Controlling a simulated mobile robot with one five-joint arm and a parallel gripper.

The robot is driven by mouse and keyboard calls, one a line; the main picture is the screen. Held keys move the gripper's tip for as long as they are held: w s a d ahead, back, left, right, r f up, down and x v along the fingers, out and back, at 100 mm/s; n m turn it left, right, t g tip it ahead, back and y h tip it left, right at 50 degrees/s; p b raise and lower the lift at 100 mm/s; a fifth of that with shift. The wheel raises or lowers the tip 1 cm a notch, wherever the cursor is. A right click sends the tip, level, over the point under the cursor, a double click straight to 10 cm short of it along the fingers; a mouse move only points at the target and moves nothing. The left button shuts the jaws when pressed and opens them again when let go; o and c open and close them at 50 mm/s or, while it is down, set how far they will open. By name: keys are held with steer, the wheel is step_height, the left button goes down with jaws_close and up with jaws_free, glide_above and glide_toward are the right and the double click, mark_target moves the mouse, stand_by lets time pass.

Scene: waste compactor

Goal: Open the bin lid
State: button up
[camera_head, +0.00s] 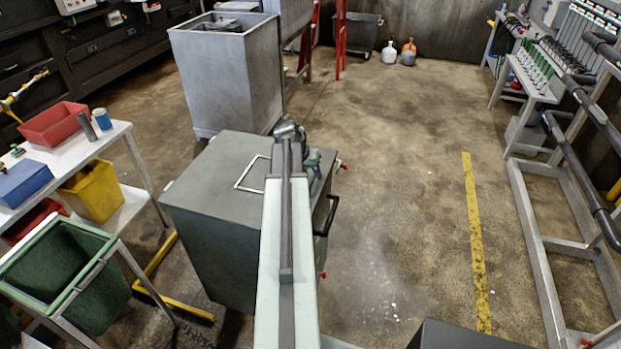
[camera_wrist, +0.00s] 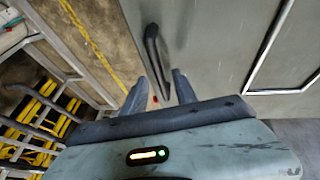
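The grey-green metal bin (camera_head: 215,225) stands in the middle of the head view, and its flat lid (camera_head: 215,160) is shut. A thin silver rectangular frame (camera_head: 238,187) lies on the lid; it also shows in the wrist view (camera_wrist: 250,80). A black bar handle (camera_head: 331,215) is on the bin's right side; in the wrist view the handle (camera_wrist: 153,55) is ahead of my fingers. My gripper (camera_wrist: 159,77) is open, its two fingers apart with the handle's near end between them. I cannot tell whether they touch it. In the head view my arm hides part of the lid.
A tall grey metal container (camera_head: 225,80) stands behind the bin. A white table with a red tray (camera_head: 55,123) and a green bin (camera_head: 60,280) are at left. Metal racks (camera_head: 545,235) are at right. Floor right of the bin, around a yellow line (camera_head: 474,240), is clear.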

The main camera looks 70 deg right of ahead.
jaws_close()
stand_by(1.2)
